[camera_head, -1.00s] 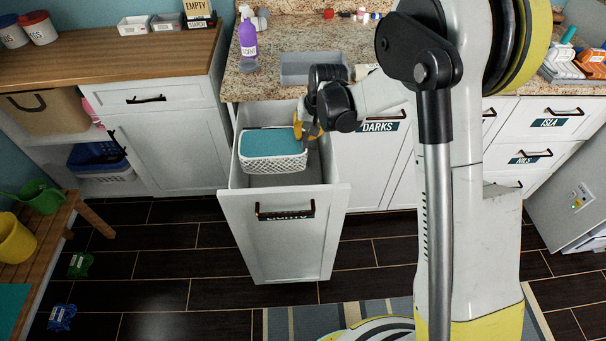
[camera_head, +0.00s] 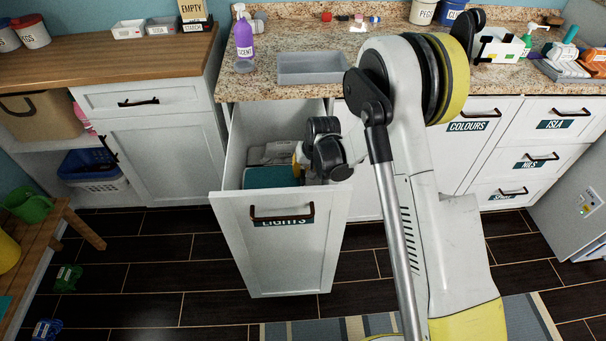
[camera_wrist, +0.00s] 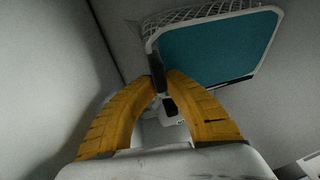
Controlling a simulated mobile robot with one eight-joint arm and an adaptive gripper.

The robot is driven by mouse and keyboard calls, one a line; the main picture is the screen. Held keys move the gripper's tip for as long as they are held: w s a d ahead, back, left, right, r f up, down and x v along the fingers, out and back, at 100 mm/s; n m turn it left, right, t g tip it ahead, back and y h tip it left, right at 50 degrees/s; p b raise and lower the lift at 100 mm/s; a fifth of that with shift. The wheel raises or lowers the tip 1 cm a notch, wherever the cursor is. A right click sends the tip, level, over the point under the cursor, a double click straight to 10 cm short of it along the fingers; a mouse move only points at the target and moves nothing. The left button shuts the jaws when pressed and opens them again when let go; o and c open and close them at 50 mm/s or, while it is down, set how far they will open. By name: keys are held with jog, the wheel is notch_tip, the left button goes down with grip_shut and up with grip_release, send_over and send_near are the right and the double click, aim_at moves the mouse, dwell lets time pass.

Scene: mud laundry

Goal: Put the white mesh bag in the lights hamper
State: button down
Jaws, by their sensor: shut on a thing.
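The lights hamper (camera_head: 280,240) is a white pull-out drawer, standing open, with a "LIGHTS" label on its front. The white mesh bag, with a flat teal face (camera_head: 270,177), is down inside the hamper, below its rim. In the wrist view its teal face (camera_wrist: 215,45) and white mesh edge show beyond my fingers. My gripper (camera_head: 298,168) reaches into the hamper at the bag's right side. In the wrist view my yellow fingers (camera_wrist: 160,75) are closed together at the bag's near edge. The bag's underside is hidden, so I cannot tell whether it rests on anything.
Grey cloth-like items (camera_head: 270,152) lie in the back of the hamper. A grey tray (camera_head: 312,68) and a purple bottle (camera_head: 243,38) stand on the counter above. The hamper walls are close around my gripper.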

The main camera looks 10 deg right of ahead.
jog(key=shift+f, duration=0.55)
jog(key=c, duration=1.5)
grip_release()
jog(key=shift+o, duration=0.2)
jog(key=s+d+r+t+p, duration=0.15)
jog(key=s+r, duration=0.35)
jog(key=r, duration=0.5)
jog(key=s+d+r+p, duration=0.2)
jog(key=s+d+r, duration=0.15)
jog(key=r, duration=0.65)
jog(key=s+d+r+p, duration=0.1)
jog(key=s+d+r, duration=0.1)
jog(key=s+r, duration=0.5)
jog(key=s+d+r+t+h, duration=0.1)
jog(key=s+d+r, duration=0.1)
jog(key=s, duration=0.5)
jog(key=s+d+r+t+h, duration=0.1)
jog(key=s+d+r, duration=0.1)
jog(key=s+r, duration=0.3)
jog(key=s, duration=0.3)
jog(key=shift+s+d, duration=0.2)
jog(key=shift+d, duration=0.05)
jog(key=shift+r, duration=0.1)
